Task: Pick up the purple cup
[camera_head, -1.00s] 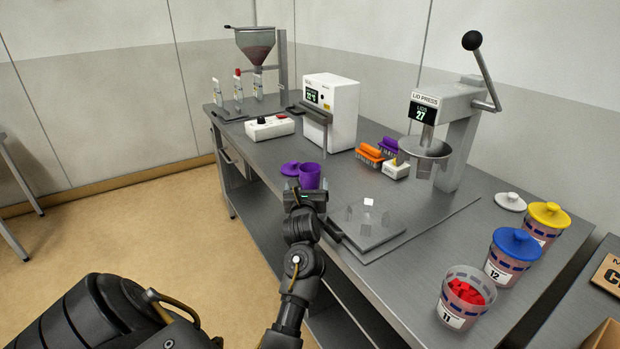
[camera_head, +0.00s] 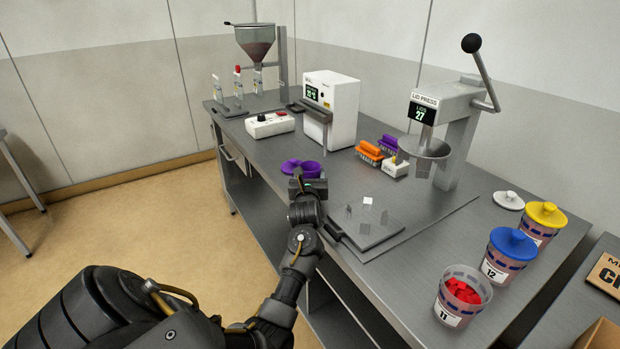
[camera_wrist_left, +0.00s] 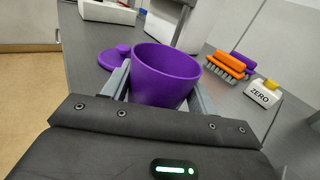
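The purple cup (camera_head: 311,168) stands upright near the front edge of the steel bench; my gripper hides its lower part. In the left wrist view the cup (camera_wrist_left: 165,75) is open-topped and looks empty. My left gripper (camera_head: 308,183) is at the cup's near side. In the wrist view its fingers (camera_wrist_left: 160,92) are apart, one on each side of the cup; firm contact is not clear. A purple lid with a knob (camera_head: 289,166) lies just left of the cup. My right gripper is not in view.
Behind the cup stand a white device (camera_head: 335,105) and orange and purple brush-like racks (camera_head: 370,152). A lid press (camera_head: 455,140) and several tubs, one holding red pieces (camera_head: 462,296), are farther right.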

